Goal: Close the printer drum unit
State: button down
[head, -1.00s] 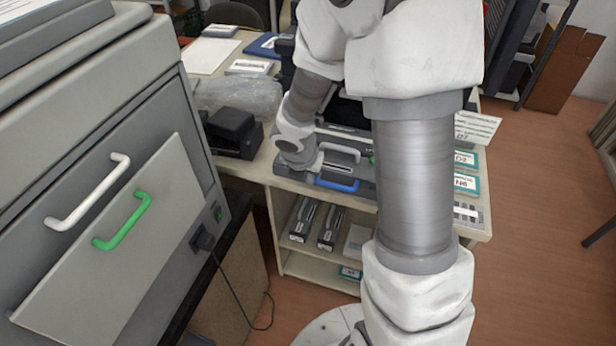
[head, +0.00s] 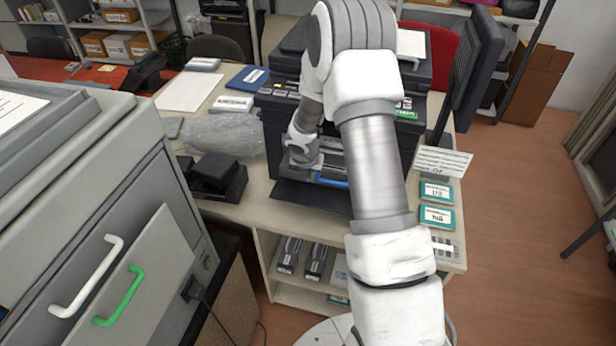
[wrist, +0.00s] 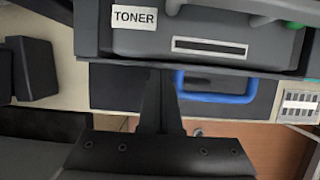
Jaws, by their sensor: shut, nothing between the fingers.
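The black printer (head: 282,108) stands on the table in the head view, partly behind my arm. Its grey drum unit (head: 332,161) with a blue handle (head: 330,181) shows low on its front, largely hidden by my arm. In the wrist view the drum unit (wrist: 205,45) bears a TONER label, and the blue handle (wrist: 216,98) sticks out below its front edge. My gripper (wrist: 161,78) is shut and empty, left of the blue handle, with its fingertips at the unit's front edge. I cannot tell whether they touch.
A grey machine (head: 60,200) with a white and a green handle stands at the left. A black device (head: 216,178) and a clear plastic bag (head: 222,135) lie left of the printer. Cards (head: 437,216) lie at the right. Cartridges (head: 315,262) are on the shelf below.

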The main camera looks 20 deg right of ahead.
jog(key=shift+w+d, duration=0.35)
jog(key=shift+w, duration=0.2)
jog(key=shift+s+a, duration=0.1)
